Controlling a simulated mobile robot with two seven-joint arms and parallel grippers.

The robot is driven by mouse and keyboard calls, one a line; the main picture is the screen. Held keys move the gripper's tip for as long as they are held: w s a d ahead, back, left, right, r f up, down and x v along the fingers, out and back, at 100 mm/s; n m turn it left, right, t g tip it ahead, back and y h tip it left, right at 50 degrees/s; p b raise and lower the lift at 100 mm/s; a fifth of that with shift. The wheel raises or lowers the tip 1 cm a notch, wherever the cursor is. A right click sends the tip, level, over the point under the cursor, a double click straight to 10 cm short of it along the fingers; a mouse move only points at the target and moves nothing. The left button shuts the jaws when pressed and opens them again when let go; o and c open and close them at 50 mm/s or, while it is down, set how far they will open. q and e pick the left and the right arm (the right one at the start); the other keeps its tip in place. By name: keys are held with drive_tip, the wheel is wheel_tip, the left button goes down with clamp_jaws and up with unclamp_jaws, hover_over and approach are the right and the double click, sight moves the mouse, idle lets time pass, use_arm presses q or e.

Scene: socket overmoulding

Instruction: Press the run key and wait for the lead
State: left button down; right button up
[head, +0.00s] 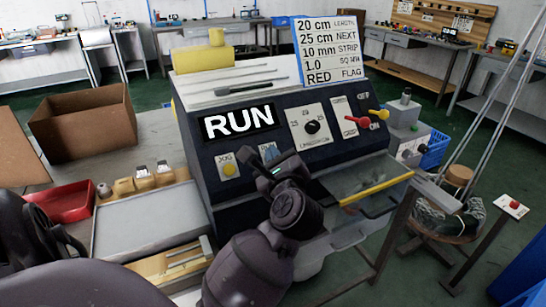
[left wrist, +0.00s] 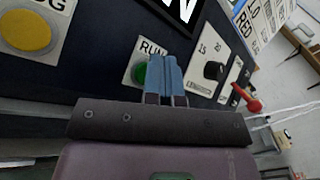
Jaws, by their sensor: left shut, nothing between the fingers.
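The machine (head: 185,120) stands in the middle of the head view, its display (head: 237,121) reading RUN. The green run key (left wrist: 139,73) sits under a RUN label in the left wrist view, partly hidden behind my fingers. My left gripper (head: 268,165) is shut, its blue fingertips (left wrist: 164,70) in front of the run key; I cannot tell whether they touch it. The yellow jog key (head: 229,170) is left of it and also shows in the left wrist view (left wrist: 27,31). No lead shows clearly. My right gripper is not in view.
A dial (head: 312,127) and red lever (head: 357,119) are right of the run key. A card (head: 328,52) lists lengths, strip and a red flag. A yellow-edged tray (head: 375,188) juts out at lower right. A cardboard box (head: 87,125) and red bin (head: 64,203) stand left.

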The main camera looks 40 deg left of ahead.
use_arm(q)
drive_tip(key=shift+s+d+r+p, duration=0.25)
drive_tip(key=shift+d+r+p, duration=0.05)
drive_tip(key=shift+d+r, duration=0.25)
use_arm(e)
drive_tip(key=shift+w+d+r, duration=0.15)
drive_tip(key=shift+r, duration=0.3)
use_arm(q)
drive_tip(key=d+r+p, duration=0.1)
drive_tip(key=s+d+r, duration=0.1)
drive_tip(key=d+r, duration=0.1)
drive_tip(key=shift+s+d+r+p, duration=0.15)
drive_tip(key=shift+s+d+p, duration=0.05)
drive_tip(key=shift+p, duration=0.15)
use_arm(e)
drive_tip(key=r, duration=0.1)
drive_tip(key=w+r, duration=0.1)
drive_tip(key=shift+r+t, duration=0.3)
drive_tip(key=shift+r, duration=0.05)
